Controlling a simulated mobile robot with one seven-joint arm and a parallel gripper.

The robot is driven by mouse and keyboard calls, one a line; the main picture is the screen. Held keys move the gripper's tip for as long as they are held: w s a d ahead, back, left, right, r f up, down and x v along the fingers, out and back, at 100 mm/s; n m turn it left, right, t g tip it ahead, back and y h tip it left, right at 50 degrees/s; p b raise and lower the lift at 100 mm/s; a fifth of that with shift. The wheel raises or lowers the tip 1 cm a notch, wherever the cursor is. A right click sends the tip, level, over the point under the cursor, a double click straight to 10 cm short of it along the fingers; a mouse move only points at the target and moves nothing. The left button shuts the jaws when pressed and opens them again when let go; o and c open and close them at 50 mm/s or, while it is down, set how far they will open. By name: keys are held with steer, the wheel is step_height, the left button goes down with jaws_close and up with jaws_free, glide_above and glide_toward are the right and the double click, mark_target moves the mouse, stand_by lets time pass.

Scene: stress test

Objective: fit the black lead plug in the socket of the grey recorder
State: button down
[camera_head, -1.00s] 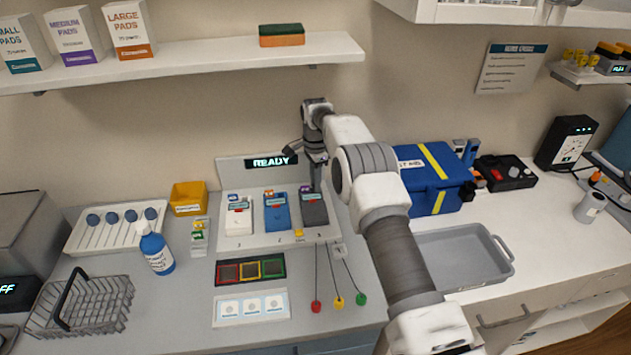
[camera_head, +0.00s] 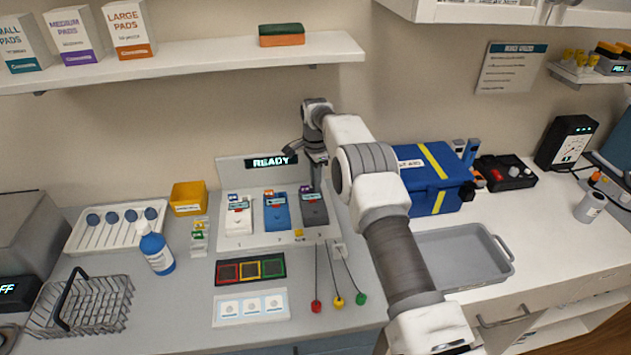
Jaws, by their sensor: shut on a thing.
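The grey recorder (camera_head: 315,212) stands in the right-hand place of a white stand, beside a blue recorder (camera_head: 277,213) and a white one (camera_head: 239,220). My gripper (camera_head: 317,178) is at the back of the grey recorder, over its top end, pointing down. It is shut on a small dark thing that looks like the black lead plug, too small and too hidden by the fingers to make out. The grey recorder's socket cannot be told apart. I cannot tell whether the plug touches the recorder.
A READY display (camera_head: 272,162) stands just behind the recorders. Leads with red (camera_head: 316,306), yellow (camera_head: 338,301) and green (camera_head: 361,298) ends lie in front. A blue case (camera_head: 425,185) and grey tray (camera_head: 460,255) are to the right, near my arm.

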steer(key=c, duration=1.1)
jaws_free()
steer(key=shift+r, duration=0.15)
steer(key=shift+r+p, duration=1)
steer(key=shift+r, duration=0.85)
steer(key=o, duration=0.6)
